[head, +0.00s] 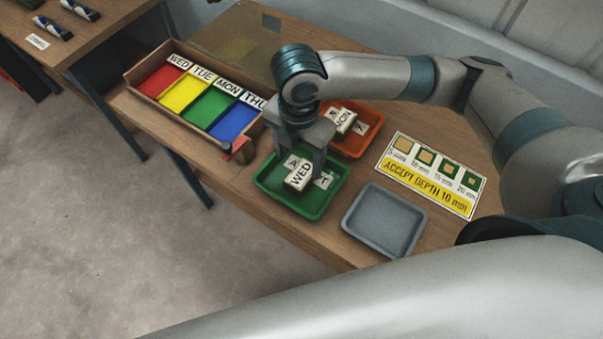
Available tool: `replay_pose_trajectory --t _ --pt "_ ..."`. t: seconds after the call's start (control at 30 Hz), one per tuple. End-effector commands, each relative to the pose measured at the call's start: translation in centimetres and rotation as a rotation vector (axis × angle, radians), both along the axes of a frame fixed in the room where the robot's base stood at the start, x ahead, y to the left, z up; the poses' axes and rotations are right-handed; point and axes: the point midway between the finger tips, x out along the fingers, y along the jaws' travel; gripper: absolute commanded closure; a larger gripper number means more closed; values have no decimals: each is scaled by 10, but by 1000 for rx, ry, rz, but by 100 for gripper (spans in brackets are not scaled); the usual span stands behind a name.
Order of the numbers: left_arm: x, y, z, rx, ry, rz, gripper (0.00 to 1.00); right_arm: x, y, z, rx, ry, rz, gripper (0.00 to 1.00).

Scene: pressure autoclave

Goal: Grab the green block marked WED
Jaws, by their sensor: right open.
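A block marked WED (299,178) lies in the green tray (262,184) on the wooden table. Its top label is pale with dark letters; I cannot make out green on its sides. Other pale labelled blocks lie right beside it, one showing "A" (292,161) and one showing "T" (324,180). My right gripper (298,160) points down over the green tray, open, with its fingers around or just above the WED block. I cannot tell whether they touch it. The gripper hides part of the tray's far side. My left gripper is not in view.
A divided box (148,93) with red, yellow, green and blue compartments labelled WED, TUE, MON, THU stands at left. An orange tray (372,139) with several blocks is behind the gripper. An empty grey tray (384,221) and an "ACCEPT DEPTH 10 mm" card (430,175) lie to the right.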

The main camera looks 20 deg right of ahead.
Motion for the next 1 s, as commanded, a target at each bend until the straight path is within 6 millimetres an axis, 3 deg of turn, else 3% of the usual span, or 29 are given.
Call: replay_pose_trajectory --t 0.43,0.8,1.0 --pt "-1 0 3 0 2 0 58 0 -1 -5 -1 1 -1 39" --pt "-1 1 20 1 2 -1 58 0 -6 -46 -1 2 -1 39" --pt "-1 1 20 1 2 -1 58 0 -5 -53 1 -1 0 39"
